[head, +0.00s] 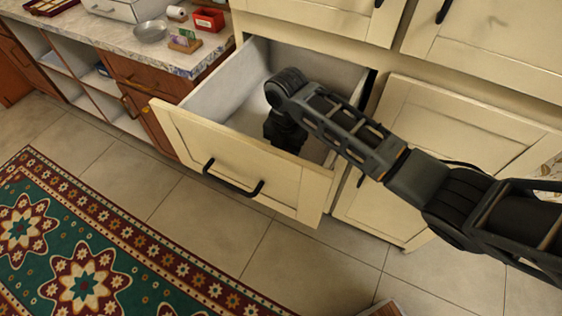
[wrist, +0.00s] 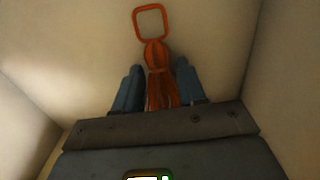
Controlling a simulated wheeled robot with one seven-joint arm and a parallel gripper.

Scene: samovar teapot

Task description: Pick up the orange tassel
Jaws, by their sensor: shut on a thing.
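The orange tassel (wrist: 157,57) shows in the wrist view, with a square loop at its top and a strand skirt below. My gripper (wrist: 158,84) has its two blue-grey fingers on either side of the tassel's skirt and is shut on it. The lower end of the tassel is hidden behind the gripper body. In the head view my gripper (head: 284,135) reaches down inside the open drawer (head: 228,165). The tassel cannot be seen in the head view.
Pale drawer walls stand left and right of my gripper. A cabinet door (head: 460,150) is right of the drawer. A patterned rug (head: 90,250) lies on the tiled floor.

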